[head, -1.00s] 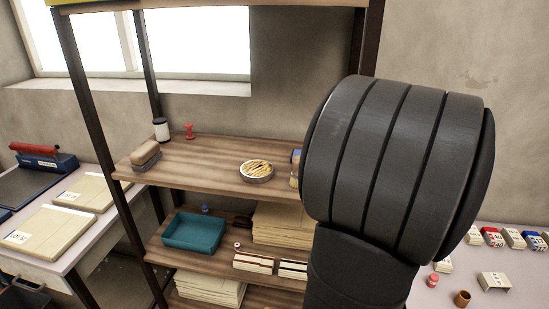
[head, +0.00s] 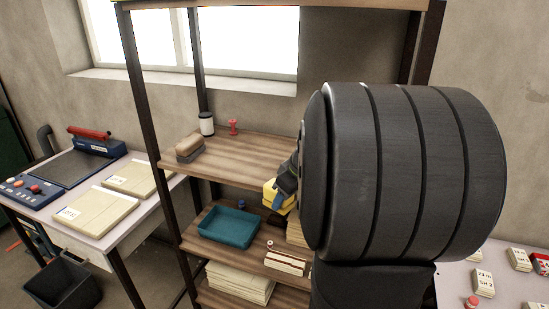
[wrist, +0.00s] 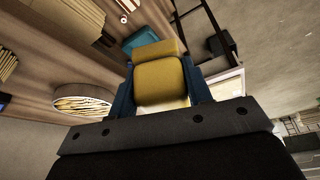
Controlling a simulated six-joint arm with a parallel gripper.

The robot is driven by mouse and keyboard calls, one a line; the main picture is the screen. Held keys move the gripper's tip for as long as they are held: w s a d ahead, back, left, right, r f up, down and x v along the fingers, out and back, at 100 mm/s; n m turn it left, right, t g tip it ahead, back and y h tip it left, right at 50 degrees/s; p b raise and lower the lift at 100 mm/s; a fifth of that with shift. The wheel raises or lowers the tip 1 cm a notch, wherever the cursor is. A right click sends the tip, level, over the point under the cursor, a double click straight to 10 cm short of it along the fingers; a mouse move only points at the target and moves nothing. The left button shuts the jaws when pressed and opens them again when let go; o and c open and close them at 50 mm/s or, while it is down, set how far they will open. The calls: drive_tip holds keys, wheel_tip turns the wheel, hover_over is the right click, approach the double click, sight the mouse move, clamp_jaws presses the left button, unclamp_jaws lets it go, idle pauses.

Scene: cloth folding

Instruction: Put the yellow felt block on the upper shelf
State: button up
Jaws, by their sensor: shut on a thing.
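The yellow felt block (head: 271,194) is held between the blue fingers of my gripper (head: 280,201), at the front edge of the upper shelf (head: 245,150) in the head view. It appears slightly below that board's level, with the teal tray lower behind it. In the wrist view my gripper (wrist: 161,80) is shut on the yellow felt block (wrist: 160,82), a finger on each side. My large dark arm hides the right part of the shelf in the head view.
A brush (head: 190,147), a dark-lidded white jar (head: 206,124) and a red stamp (head: 233,127) stand on the upper shelf's left part; its middle is bare. A round dish (wrist: 83,101) of thin sticks shows in the wrist view. The teal tray (head: 230,227) is on the lower shelf.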

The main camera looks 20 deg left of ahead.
drive_tip(key=s+a+r+m+t+h, duration=0.1)
drive_tip(key=a+r+m, duration=0.15)
drive_tip(key=a, duration=1.05)
drive_tip(key=s+a+r+m+t, duration=0.1)
drive_tip(key=a+m, duration=0.2)
drive_tip(key=a, duration=0.9)
drive_tip(key=w+d+r+m+h, duration=0.1)
drive_tip(key=w+d+r+m, duration=0.15)
drive_tip(key=w, duration=0.35)
drive_tip(key=w+d+r+m+t+h, duration=0.1)
drive_tip(key=w+d+r+m, duration=0.15)
drive_tip(key=w, duration=0.25)
drive_tip(key=w+d+r+m+h, duration=0.1)
drive_tip(key=w+d+r+m, duration=0.1)
drive_tip(key=w+d+m, duration=0.3)
drive_tip(key=n, duration=0.1)
hover_over(223, 162)
drive_tip(key=s, duration=0.2)
wheel_tip(223, 162, down, 7)
drive_tip(key=shift+r, duration=0.2)
drive_tip(key=shift+f, duration=1.95)
drive_tip(key=shift+f, duration=0.15)
drive_tip(key=o, duration=1)
